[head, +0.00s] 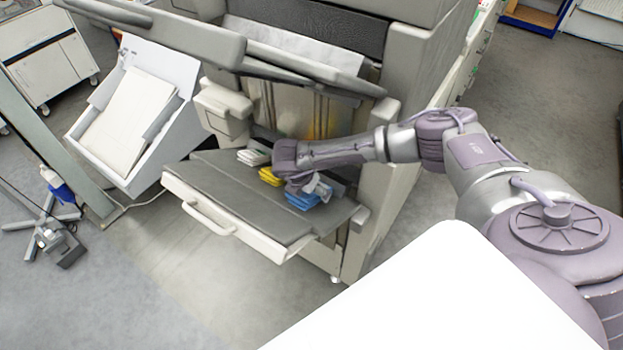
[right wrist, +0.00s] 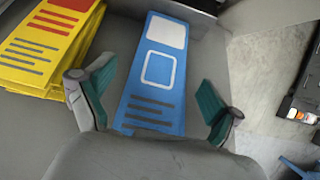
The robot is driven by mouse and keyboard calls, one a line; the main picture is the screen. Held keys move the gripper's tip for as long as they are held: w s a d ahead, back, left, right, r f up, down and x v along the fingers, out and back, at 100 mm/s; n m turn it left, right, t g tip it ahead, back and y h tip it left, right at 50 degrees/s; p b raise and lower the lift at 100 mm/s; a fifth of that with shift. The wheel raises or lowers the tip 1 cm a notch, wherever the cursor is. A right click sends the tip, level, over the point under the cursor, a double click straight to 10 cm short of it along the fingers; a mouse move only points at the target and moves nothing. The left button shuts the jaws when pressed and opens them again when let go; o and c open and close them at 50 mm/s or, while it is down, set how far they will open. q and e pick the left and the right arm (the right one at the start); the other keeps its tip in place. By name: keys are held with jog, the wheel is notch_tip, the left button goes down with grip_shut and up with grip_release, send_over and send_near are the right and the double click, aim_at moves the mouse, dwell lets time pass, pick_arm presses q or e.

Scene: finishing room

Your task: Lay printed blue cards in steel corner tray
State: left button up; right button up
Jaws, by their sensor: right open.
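The blue cards (head: 303,201) lie on the grey shelf of the machine, toward its right end. In the right wrist view the top blue card (right wrist: 165,60) shows a white panel, a white outlined square and dark printed lines. My right gripper (right wrist: 156,88) is open, with one green-padded finger on each side of the blue cards and nothing held. In the head view the right gripper (head: 312,186) is low over the shelf and partly covers the blue cards. I cannot make out a steel corner tray in either view. My left gripper is not in view.
Yellow cards (right wrist: 45,45) with red and grey print lie left of the blue ones on the shelf (head: 225,180). A pale stack (head: 253,156) sits farther left. The machine's body rises behind. A white open box (head: 130,120) stands at left. The shelf's front left is clear.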

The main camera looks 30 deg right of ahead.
jog(key=shift+f, duration=0.15)
jog(key=shift+f+b, duration=0.25)
jog(key=shift+b, duration=0.15)
dwell(0.4)
jog(key=shift+c, duration=0.2)
jog(key=c, duration=1.5)
jog(key=shift+d+r+p, duration=0.1)
jog(key=shift+r+p, duration=0.3)
jog(key=shift+w+r+b, duration=0.1)
jog(key=shift+r+b, duration=0.2)
notch_tip(320, 180, up, 8)
jog(key=b, duration=0.3)
jog(key=shift+f, duration=0.1)
notch_tip(320, 180, down, 4)
jog(key=b, duration=0.5)
